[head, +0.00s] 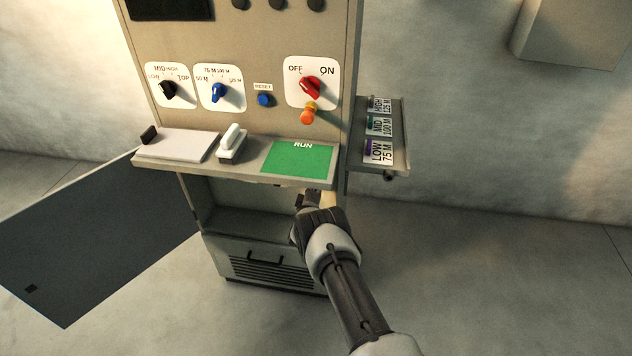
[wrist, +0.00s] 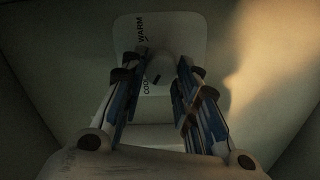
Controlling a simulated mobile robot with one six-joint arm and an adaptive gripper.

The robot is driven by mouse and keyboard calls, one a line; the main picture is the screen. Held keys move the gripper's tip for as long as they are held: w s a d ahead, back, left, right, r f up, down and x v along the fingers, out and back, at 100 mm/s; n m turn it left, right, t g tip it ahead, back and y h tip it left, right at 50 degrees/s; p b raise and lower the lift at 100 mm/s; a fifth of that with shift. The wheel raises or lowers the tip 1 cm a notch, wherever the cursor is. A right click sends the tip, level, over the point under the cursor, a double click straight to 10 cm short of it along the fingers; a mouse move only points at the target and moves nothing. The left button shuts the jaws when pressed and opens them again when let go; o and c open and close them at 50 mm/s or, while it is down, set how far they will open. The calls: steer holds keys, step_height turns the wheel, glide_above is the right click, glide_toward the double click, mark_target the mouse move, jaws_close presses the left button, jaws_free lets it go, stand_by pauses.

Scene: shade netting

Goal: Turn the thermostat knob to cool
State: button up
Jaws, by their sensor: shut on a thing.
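In the wrist view a pale plate (wrist: 185,28) bears the words WARM and COOL, which read sideways. WARM is at the upper left of the plate and COOL at the lower left. The thermostat knob (wrist: 161,66) is a dim, pale shape on this plate, with a small dark mark near its lower left, on the COOL side. Its exact setting is hard to read. My gripper (wrist: 163,74) has its fingers on either side of the knob and is shut on it. In the head view my gripper (head: 312,196) reaches into the cabinet under the shelf, and the knob is hidden.
The cabinet shelf (head: 180,143) juts out just above my gripper, with a green RUN mat (head: 298,158) on it. An open dark door (head: 95,240) stands at the left. A side shelf (head: 398,130) with labels is at the right. Floor to the right is clear.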

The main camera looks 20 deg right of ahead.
stand_by(0.5)
steer(key=o, duration=1.1)
steer(key=shift+c, duration=0.2)
steer(key=v, duration=1.2)
steer(key=shift+f, duration=0.1)
